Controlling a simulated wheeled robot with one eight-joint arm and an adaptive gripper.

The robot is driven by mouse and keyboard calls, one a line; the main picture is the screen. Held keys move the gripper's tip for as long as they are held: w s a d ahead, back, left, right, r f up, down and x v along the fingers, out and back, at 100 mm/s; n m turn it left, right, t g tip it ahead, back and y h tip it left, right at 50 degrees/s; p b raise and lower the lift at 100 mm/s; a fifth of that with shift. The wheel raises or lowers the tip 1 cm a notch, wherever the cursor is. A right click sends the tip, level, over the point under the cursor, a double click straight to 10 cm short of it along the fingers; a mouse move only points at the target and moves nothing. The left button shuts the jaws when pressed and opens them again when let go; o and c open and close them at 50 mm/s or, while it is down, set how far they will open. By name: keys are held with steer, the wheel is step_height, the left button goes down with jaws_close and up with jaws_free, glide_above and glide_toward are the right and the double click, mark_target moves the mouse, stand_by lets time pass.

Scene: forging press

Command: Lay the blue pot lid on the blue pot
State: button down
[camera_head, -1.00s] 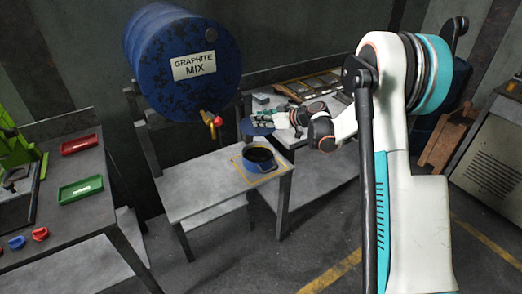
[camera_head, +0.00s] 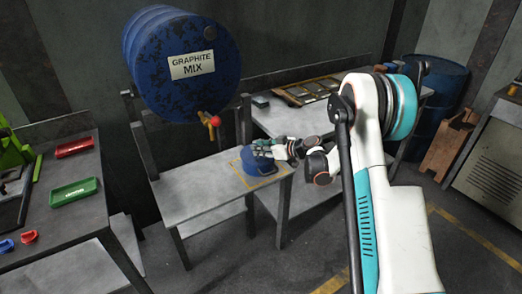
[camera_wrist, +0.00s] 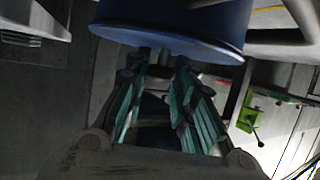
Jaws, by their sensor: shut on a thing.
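The blue pot (camera_head: 264,171) stands on the yellow-outlined square near the front right of the middle table. The blue pot lid (camera_head: 247,155) is over the pot and hides its opening in the head view. I cannot tell whether the lid touches the rim or how level it lies. My gripper (camera_head: 263,147) is above the pot, shut on the lid. In the wrist view a large blue round piece (camera_wrist: 170,30) fills the top, at the tips of my fingers (camera_wrist: 163,62). The lid's handle is hidden by the fingers.
A blue graphite drum (camera_head: 180,60) with a red-handled tap (camera_head: 212,120) overhangs the back of the middle table (camera_head: 195,195). The left table carries a red tray (camera_head: 76,146) and a green tray (camera_head: 73,191). The middle table's left half is clear.

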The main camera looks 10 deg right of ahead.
steer(key=shift+f, duration=0.15)
steer(key=c, duration=1.3)
jaws_free()
steer(key=shift+c, duration=0.2)
steer(key=shift+r, duration=0.35)
steer(key=p+v, duration=0.3)
steer(key=v, duration=0.9)
steer(key=shift+s+a+f, duration=0.1)
